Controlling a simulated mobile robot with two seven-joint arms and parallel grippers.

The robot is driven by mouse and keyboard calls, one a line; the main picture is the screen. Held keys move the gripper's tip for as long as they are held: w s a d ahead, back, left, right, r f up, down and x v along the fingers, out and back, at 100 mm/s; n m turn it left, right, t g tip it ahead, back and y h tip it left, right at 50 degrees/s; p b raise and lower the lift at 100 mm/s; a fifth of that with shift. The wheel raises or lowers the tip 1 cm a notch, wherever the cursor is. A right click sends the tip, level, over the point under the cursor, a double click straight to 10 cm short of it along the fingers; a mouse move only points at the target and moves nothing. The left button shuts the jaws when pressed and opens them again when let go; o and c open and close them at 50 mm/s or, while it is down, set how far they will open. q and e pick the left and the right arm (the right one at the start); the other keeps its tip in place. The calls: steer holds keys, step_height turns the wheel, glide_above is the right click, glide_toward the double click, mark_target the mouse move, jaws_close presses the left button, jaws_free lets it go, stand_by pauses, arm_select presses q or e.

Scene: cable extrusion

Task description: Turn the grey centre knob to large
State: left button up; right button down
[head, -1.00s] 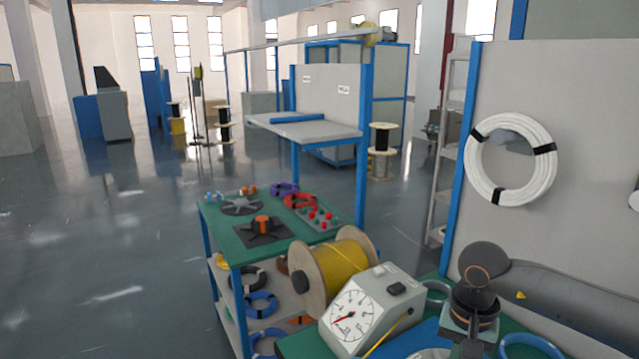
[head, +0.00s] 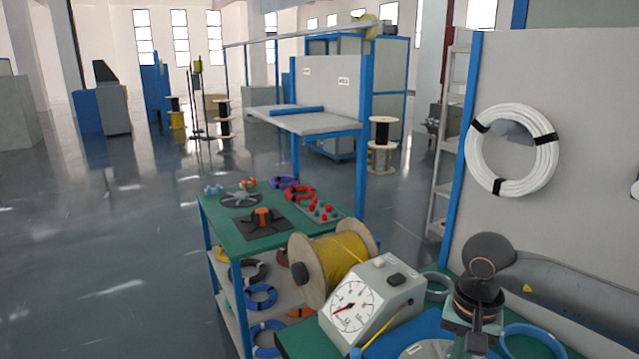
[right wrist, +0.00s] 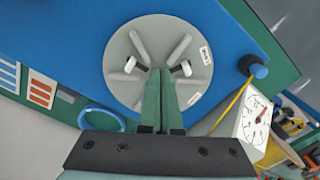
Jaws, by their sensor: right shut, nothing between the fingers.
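A round grey disc (right wrist: 120,45) with radial slots lies on a blue surface in the right wrist view. Two small white-and-black knobs (right wrist: 130,65) sit on it, on either side of its middle. Two small white labels (right wrist: 205,55) with unreadable print lie near its right edge. My right gripper (right wrist: 159,72) is shut and empty, its green fingers pointing at the disc's middle. The fingers cover the centre, so I cannot make out a centre knob or tell whether they touch it. In the head view the disc (head: 428,349) shows only partly at the bottom edge. My left gripper is not in view.
A gauge box (head: 350,308) with a white dial and a yellow cable spool (head: 335,262) stand beside the blue surface. A yellow cable runs past a dark blue-topped post (right wrist: 257,68). A blue ring (right wrist: 100,117) lies near the disc. A white cable coil (head: 478,165) hangs on the panel.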

step_height(320, 180, up, 6)
steer(key=p, duration=0.3)
stand_by(0.3)
